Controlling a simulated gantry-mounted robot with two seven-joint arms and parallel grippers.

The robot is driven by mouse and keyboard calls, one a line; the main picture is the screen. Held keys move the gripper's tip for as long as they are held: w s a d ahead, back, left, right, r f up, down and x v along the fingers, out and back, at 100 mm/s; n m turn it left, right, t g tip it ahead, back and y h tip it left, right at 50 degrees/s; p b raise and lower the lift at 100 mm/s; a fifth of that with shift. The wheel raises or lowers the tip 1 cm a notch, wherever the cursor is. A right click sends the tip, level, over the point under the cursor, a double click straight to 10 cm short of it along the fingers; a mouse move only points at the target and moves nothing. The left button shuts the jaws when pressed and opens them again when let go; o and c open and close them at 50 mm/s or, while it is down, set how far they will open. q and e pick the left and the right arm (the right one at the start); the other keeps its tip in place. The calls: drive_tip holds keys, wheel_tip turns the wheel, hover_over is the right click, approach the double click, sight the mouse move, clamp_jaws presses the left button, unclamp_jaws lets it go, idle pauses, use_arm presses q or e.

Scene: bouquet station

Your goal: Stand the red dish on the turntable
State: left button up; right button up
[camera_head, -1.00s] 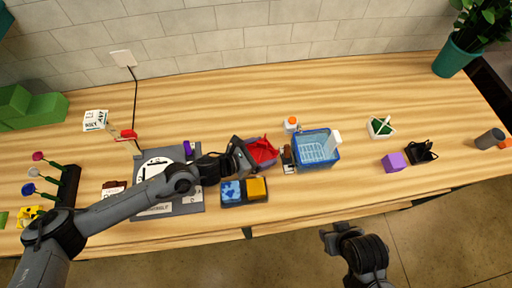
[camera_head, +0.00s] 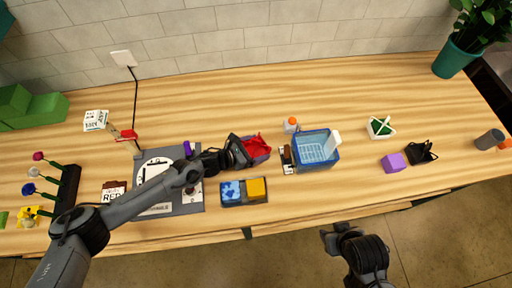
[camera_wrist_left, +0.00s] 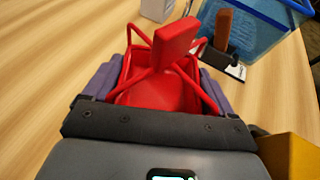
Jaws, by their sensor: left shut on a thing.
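The red dish (camera_head: 256,145) is in my left gripper (camera_head: 252,152), right of the turntable and left of the blue basket. In the left wrist view the red dish (camera_wrist_left: 160,88) shows as a red basket-like piece with thin bars and a red block on top. The left gripper's fingers (camera_wrist_left: 155,92) flank it on both sides. The turntable (camera_head: 157,165) is a white disc on a grey mat, partly hidden under my left arm. My right gripper (camera_head: 336,232) hangs in front of the table's edge, and its fingers are unclear.
A blue basket (camera_head: 316,150) and a small white bottle with an orange cap (camera_head: 291,125) stand right of the dish. A tray with blue and yellow parts (camera_head: 243,191) lies in front. A purple cube (camera_head: 392,163) is further right. The table's back strip is mostly clear.

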use_arm(q)
drive_tip(key=shift+f+b, duration=0.2)
drive_tip(key=shift+b, duration=0.1)
drive_tip(key=o, duration=1.1)
drive_tip(key=shift+c, duration=0.2)
drive_tip(key=shift+r, duration=0.1)
drive_tip(key=shift+r+p, duration=0.1)
drive_tip(key=shift+p, duration=0.2)
drive_tip(key=shift+a+r, duration=0.1)
drive_tip(key=shift+a, duration=0.05)
drive_tip(key=v, duration=1.1)
drive_tip(key=shift+s+a+r, duration=0.1)
drive_tip(key=shift+s+a, duration=0.15)
